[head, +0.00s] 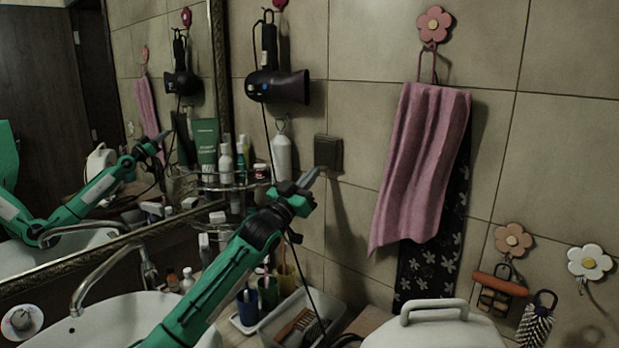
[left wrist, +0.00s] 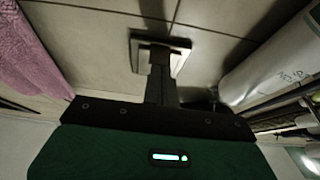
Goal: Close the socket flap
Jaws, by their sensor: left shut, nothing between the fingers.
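The dark socket (head: 328,153) is on the tiled wall, right of the white bottle. Its square shape also shows at the upper middle of the left wrist view (left wrist: 180,62), partly covered by my fingers. I cannot tell how far its flap stands from the wall. My left gripper (head: 312,173) is shut and empty, with its fingertips just below and left of the socket in the head view. In the left wrist view the shut fingers (left wrist: 158,72) point at the socket; whether they touch it is unclear. My right gripper is not in view.
A black hair dryer (head: 278,87) hangs above the socket, its cord running down near my left arm. A corner shelf (head: 235,183) with bottles stands at left. A pink towel (head: 422,160) hangs at right. The sink (head: 110,325) and a grey bin (head: 300,320) lie below.

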